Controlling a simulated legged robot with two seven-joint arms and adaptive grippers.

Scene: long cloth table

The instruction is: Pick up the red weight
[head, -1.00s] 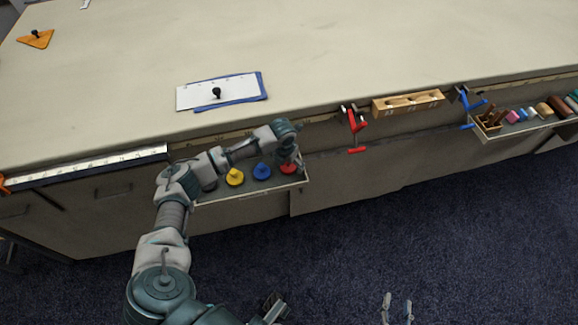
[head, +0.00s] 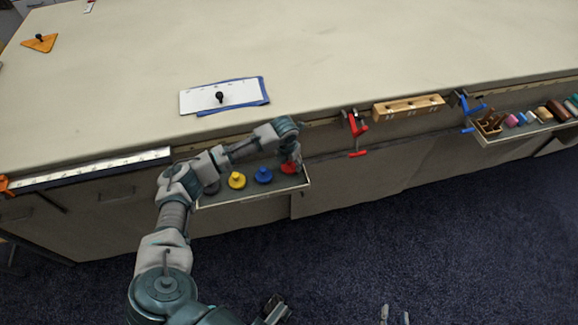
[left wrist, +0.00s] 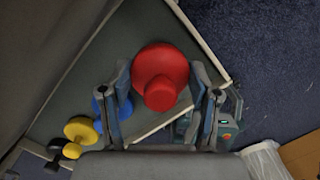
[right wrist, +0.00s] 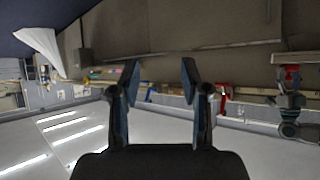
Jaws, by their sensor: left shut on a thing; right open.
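The red weight (head: 289,169) sits at the right end of a shallow tray (head: 250,198) on the table's front side. It fills the middle of the left wrist view (left wrist: 160,78), a round disc with a knob. My left gripper (head: 295,160) reaches down onto it, and its fingers (left wrist: 163,92) are on either side of the knob, shut on it. The weight appears to be still in the tray. My right gripper (right wrist: 160,70) is open and empty. Only its fingertips (head: 394,316) show at the bottom of the head view.
A blue weight (head: 263,175), a yellow weight (head: 237,181) and a dark weight (head: 211,187) share the tray. Red clamp (head: 356,130) and blue clamp (head: 467,108) hang on the table edge. A white plate (head: 215,97) lies on the cloth. Most of the tabletop is clear.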

